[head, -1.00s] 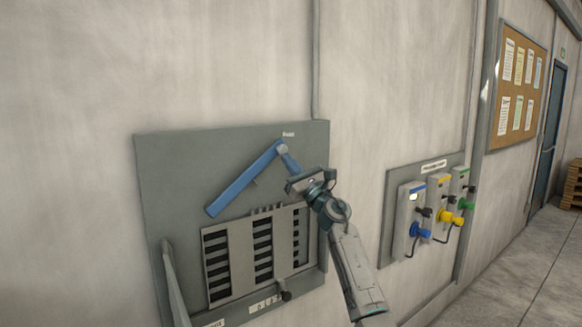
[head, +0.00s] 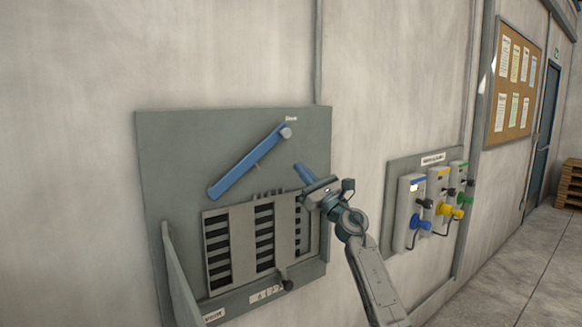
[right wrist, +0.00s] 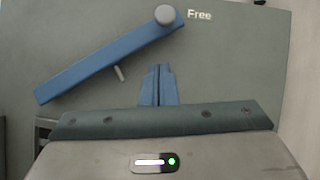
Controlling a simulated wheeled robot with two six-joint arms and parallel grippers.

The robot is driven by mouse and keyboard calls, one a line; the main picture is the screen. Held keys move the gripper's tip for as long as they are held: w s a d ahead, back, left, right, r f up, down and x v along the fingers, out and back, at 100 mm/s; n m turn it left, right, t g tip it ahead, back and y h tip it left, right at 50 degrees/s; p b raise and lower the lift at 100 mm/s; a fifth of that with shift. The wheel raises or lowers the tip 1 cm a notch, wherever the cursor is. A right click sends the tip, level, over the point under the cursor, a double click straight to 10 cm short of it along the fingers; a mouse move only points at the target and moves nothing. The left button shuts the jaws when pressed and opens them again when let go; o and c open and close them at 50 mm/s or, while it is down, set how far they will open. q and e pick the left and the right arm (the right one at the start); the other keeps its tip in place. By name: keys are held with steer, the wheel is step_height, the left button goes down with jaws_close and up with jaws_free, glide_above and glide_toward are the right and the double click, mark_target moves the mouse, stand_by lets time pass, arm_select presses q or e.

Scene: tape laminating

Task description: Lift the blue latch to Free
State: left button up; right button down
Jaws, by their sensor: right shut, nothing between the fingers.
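The blue latch (head: 246,163) is a long bar on the grey wall panel. It slants from a low left end up to a round grey pivot (head: 286,132) at the upper right. A small grey peg (right wrist: 119,73) sticks out below the bar. The word Free (right wrist: 199,15) is printed beside the pivot. My right gripper (head: 299,168) is shut and empty, its blue fingertips just below and right of the pivot. My left gripper is not in view.
The grey panel (head: 165,150) has a slotted grille (head: 230,252) below the latch, with a dark knob (head: 287,285) at its lower edge. A grey slanted piece (head: 178,275) stands at the lower left. A second panel (head: 395,180) with coloured connectors is at the right.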

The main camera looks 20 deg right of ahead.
steer(key=b+v, duration=0.1)
steer(key=v, duration=0.5)
steer(key=shift+r, duration=0.1)
steer(key=shift+s+d, duration=0.1)
steer(key=shift+d, duration=0.05)
